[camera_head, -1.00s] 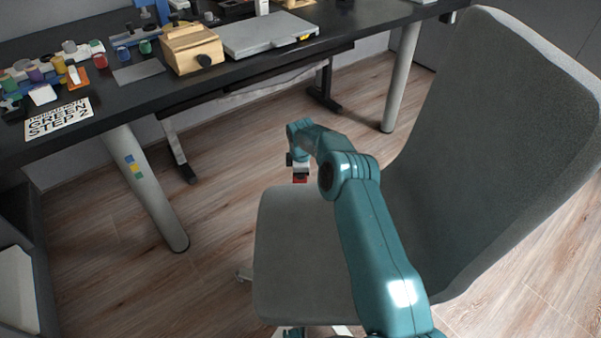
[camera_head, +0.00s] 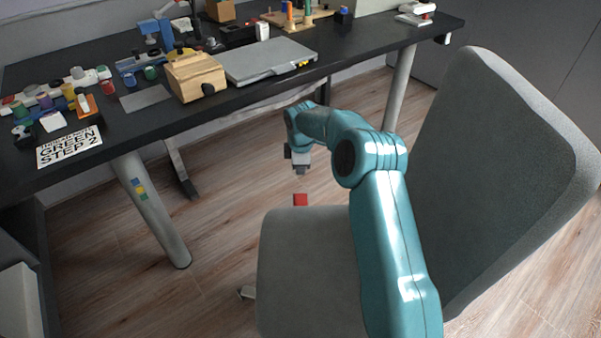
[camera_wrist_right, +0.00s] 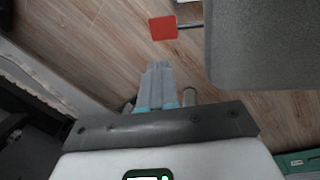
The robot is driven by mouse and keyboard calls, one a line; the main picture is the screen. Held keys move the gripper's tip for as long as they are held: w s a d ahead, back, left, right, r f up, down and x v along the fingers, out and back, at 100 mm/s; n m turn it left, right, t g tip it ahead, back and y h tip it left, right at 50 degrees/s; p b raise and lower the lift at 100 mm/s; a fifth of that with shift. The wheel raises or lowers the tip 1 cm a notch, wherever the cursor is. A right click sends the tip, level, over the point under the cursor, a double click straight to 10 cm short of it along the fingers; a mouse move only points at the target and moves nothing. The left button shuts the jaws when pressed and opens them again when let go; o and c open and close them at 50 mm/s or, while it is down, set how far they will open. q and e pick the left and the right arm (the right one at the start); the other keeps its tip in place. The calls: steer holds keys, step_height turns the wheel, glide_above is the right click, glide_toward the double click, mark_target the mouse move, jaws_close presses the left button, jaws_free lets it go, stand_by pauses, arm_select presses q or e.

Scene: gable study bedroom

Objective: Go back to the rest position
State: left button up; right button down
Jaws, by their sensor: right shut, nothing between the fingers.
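My right gripper (camera_head: 301,172) is shut and empty, pointing down above the floor just beyond the seat edge of the grey chair (camera_head: 310,270). In the right wrist view its closed fingers (camera_wrist_right: 158,68) are side by side with nothing between them. A red square tab (camera_head: 300,200) shows below the gripper, apart from it, by the seat edge. In the wrist view the red tab (camera_wrist_right: 162,28) sits on the end of a thin rod that runs to the chair (camera_wrist_right: 260,45). My left gripper is not in view.
A desk leg (camera_head: 150,210) stands left of the chair. Wooden floor between is clear.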

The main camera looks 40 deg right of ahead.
steer(key=shift+r, duration=0.25)
stand_by(0.4)
